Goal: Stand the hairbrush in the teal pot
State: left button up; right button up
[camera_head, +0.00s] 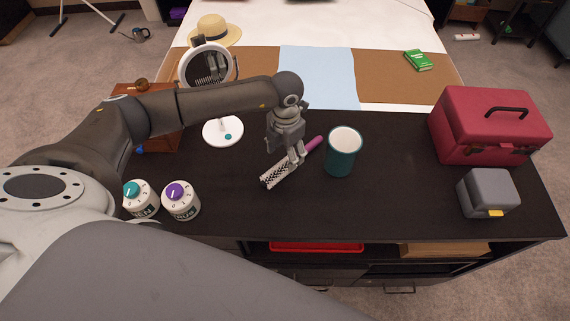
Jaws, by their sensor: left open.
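The teal pot (341,157) stands upright on the dark cabinet top, near its middle. Its rim is white and its mouth faces up. The hairbrush (273,176) lies just left of the pot. Its patterned head points to the front left and its purple handle (313,143) points to the back right. My left gripper (297,160) points down over the middle of the hairbrush and is open. The gripper hides part of the brush, and I cannot tell whether the fingers touch it. My right gripper is not in view.
Two knobbed jars (181,201) stand at the front left. A round mirror (206,67) on a white base stands behind my left arm. A red case (487,126) and a grey box (487,192) stand at the right. The top between pot and case is clear.

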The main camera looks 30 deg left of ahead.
aim_at(285, 163)
pick_arm(q)
jog(key=f, duration=0.1)
jog(key=f+p, duration=0.1)
jog(key=f, duration=0.1)
jog(key=f+p, duration=0.1)
jog(key=shift+s+f, duration=0.35)
jog(key=shift+f, duration=0.05)
jog(key=shift+w+d+f, duration=0.1)
jog(key=shift+f, duration=0.4)
jog(key=c, duration=1.2)
jog(key=shift+r, duration=0.1)
jog(key=shift+r, duration=0.1)
jog(key=shift+c, duration=0.2)
